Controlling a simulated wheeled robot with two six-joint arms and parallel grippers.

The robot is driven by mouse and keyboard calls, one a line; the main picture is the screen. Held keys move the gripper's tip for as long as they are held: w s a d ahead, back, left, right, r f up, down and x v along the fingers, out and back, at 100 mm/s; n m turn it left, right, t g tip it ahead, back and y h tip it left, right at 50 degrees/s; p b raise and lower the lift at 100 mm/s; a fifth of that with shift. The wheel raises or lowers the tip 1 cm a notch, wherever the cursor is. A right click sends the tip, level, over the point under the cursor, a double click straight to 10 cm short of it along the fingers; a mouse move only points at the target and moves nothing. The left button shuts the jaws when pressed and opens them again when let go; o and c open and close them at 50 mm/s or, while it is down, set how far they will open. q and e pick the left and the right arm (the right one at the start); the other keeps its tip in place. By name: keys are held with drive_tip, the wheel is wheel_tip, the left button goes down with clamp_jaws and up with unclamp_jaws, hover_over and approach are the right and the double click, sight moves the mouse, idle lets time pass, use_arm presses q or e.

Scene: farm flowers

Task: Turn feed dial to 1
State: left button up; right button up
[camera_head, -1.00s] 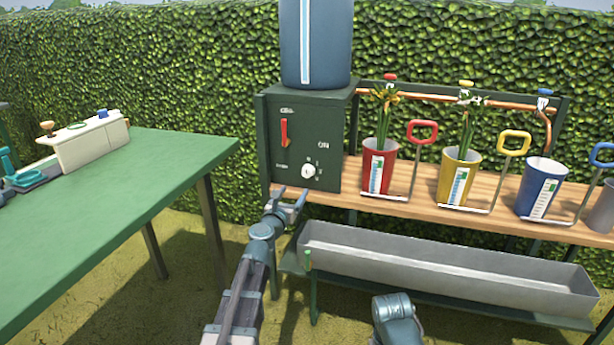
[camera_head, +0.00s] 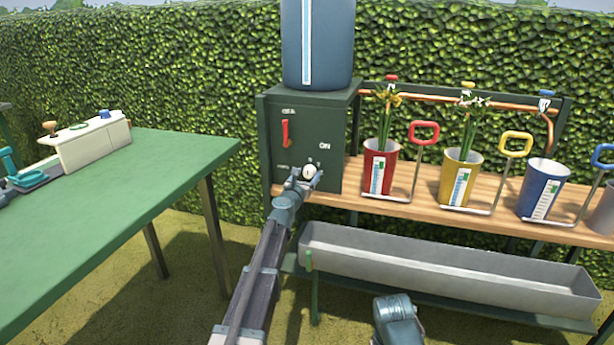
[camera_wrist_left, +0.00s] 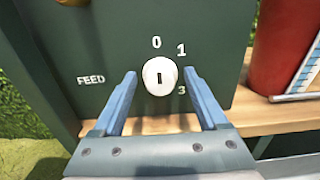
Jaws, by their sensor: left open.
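The white feed dial (camera_head: 309,171) sits low on the front of the dark green box (camera_head: 301,133). In the left wrist view the round dial (camera_wrist_left: 160,77) shows a dark mark near its middle, with 0 above it, 1 at upper right and 3 at lower right; any other number is hidden. The mark looks upright, toward 0. My left gripper (camera_head: 305,176) is open in front of the dial. In the left wrist view its fingers (camera_wrist_left: 160,79) stand on either side of the dial, with gaps visible. My right gripper is not seen; a piece of my right arm shows at the bottom.
A red lever (camera_head: 285,133) is above the dial. Red (camera_head: 380,167), yellow (camera_head: 459,177) and blue (camera_head: 542,188) pots stand on the wooden shelf (camera_head: 430,205) to the right. A grey trough (camera_head: 450,272) lies below. A green table (camera_head: 110,205) is at left.

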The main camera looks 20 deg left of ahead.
use_arm(q)
clamp_jaws()
drive_tip(key=shift+m, duration=0.4)
drive_tip(key=m, duration=0.3)
drive_tip(key=shift+m, duration=0.3)
drive_tip(key=shift+w+d+m, duration=0.1)
drive_tip(key=shift+w+m, duration=0.05)
drive_tip(key=shift+m, duration=1.85)
drive_tip(key=shift+w+m, duration=0.1)
drive_tip(key=shift+m, duration=0.2)
